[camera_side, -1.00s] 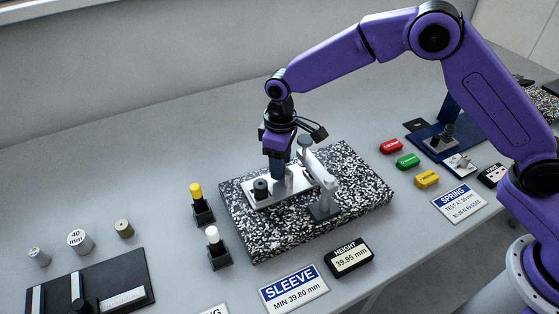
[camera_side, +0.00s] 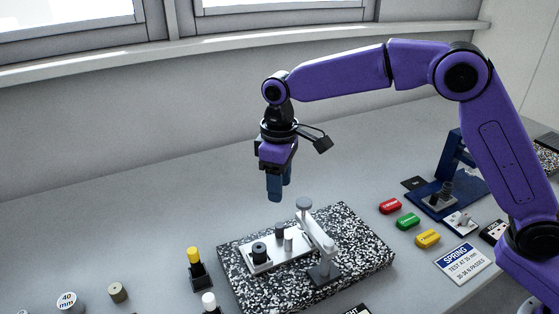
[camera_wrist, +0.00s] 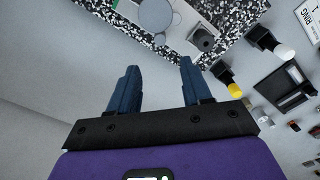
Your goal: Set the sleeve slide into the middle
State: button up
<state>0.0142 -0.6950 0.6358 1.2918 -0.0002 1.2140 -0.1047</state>
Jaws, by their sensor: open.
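A pale metal fixture plate (camera_side: 263,266) lies on the speckled granite block (camera_side: 368,262). On it stand a black ringed piece (camera_side: 258,252) at the left end, a dark-topped post (camera_side: 281,229) and a light cylinder (camera_side: 289,242) near the middle. I cannot tell which of these is the sleeve slide. My gripper (camera_side: 278,197) hangs above and behind the plate, pointing down, open and empty. In the wrist view its fingers (camera_wrist: 158,68) are apart with only bare table between them. The ringed piece shows there too (camera_wrist: 204,38).
A gauge stand (camera_side: 326,273) rises beside the plate, its arm and round head (camera_side: 303,203) crowding that side. Yellow-capped (camera_side: 195,256) and white-capped (camera_side: 209,301) pieces stand left of the block. Red (camera_side: 390,206), green (camera_side: 408,221) and yellow (camera_side: 428,238) buttons lie right. The table behind is clear.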

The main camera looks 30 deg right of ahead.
notch_tip(320, 180, up, 5)
jog(key=shift+r, duration=0.1)
dwell(0.4)
jog(key=m+g+y, duration=0.2)
jog(key=m+g, duration=0.2)
jog(key=m, duration=1)
send_near(280, 224)
jog(key=x, duration=0.9)
jog(key=shift+a+f, duration=0.1)
jog(key=shift+f, duration=0.15)
grip_shut()
